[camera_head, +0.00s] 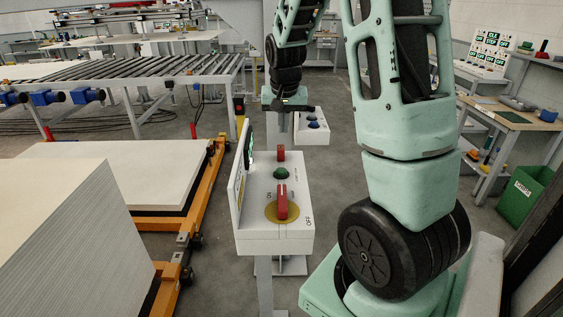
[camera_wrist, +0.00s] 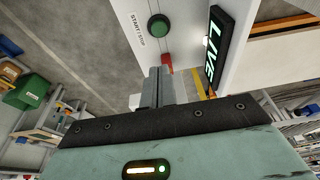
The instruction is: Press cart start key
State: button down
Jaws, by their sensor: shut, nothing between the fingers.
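The white control box (camera_head: 255,241) stands on a post in front of me. On it are a round green button (camera_head: 281,173), a red block-shaped part (camera_head: 281,154) behind it and a red rotary switch (camera_head: 282,203) on a yellow disc marked ON and OFF. In the wrist view the green button (camera_wrist: 158,27) carries the label START/STOP. My gripper (camera_head: 282,127) is shut and empty, beyond the far end of the box. Its fingers (camera_wrist: 157,75) show close to the red part (camera_wrist: 167,61), apart from the green button. Whether they touch the red part, I cannot tell.
An upright panel (camera_head: 242,172) edges the box's left side; its screen (camera_wrist: 217,47) reads LIVE. Another box with blue buttons (camera_head: 313,138) stands behind. An orange cart (camera_head: 188,222) with boards is left, a workbench (camera_head: 500,116) and green bin (camera_head: 524,195) right.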

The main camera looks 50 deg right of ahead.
jog(key=p, duration=0.4)
send_near(282, 171)
jog(key=f, duration=0.1)
jog(key=w+d+f, duration=0.1)
jog(key=f, duration=0.1)
jog(key=w+d+f, duration=0.1)
jog(key=f, duration=0.1)
jog(key=shift+d, duration=0.15)
jog(key=shift+f, duration=0.7)
jog(key=shift+f+b, duration=0.85)
jog(key=shift+f, duration=0.15)
jog(key=shift+s+a+f, duration=0.2)
jog(key=r+p, duration=0.2)
jog(key=r, duration=0.1)
jog(key=r+p, duration=0.1)
jog(key=shift+w+d+r, duration=0.2)
jog(key=shift+w+d, duration=0.05)
jog(key=b+v, duration=0.3)
jog(key=v, duration=0.7)
jog(key=shift+r, duration=0.2)
